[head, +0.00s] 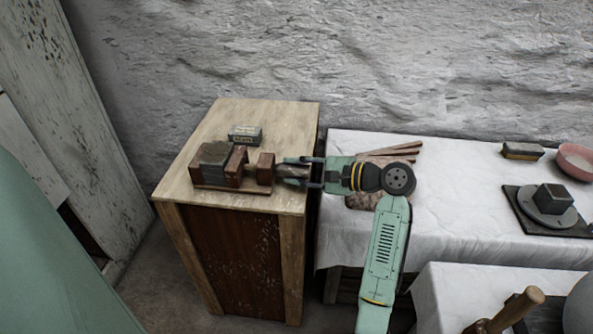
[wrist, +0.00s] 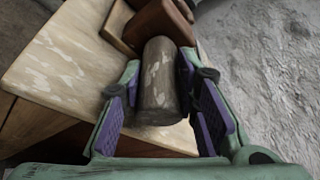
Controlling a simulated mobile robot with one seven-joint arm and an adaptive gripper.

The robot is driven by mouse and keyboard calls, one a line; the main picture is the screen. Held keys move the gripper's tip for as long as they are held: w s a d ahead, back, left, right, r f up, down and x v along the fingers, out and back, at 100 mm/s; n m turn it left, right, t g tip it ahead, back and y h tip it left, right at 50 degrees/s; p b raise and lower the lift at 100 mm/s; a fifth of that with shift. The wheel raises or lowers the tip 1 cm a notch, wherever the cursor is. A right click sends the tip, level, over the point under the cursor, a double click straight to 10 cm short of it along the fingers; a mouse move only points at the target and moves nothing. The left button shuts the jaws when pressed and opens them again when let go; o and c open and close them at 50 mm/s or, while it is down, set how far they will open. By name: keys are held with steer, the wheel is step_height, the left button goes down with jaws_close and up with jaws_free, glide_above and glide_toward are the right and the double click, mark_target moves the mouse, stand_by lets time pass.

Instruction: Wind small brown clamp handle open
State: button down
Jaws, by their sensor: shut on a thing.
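The brown clamp (head: 220,168) lies on a wooden cabinet top, with a grey block (head: 214,153) between its brown jaws. Its small brown handle (wrist: 159,82) is a worn cylinder that sticks out from the clamp's end toward my gripper. My gripper (head: 300,172) reaches in from the right in the head view. In the wrist view my gripper (wrist: 165,95) has its purple-padded fingers on both sides of the handle, shut on it. In the head view the fingers partly hide the handle.
The wooden cabinet (head: 262,118) also carries a small grey box (head: 245,135) behind the clamp. To the right a white-draped table (head: 450,165) holds wooden strips (head: 395,150), a pink bowl (head: 577,160) and a dark block on a round plate (head: 548,215).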

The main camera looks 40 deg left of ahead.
steer(key=shift+f, duration=0.1)
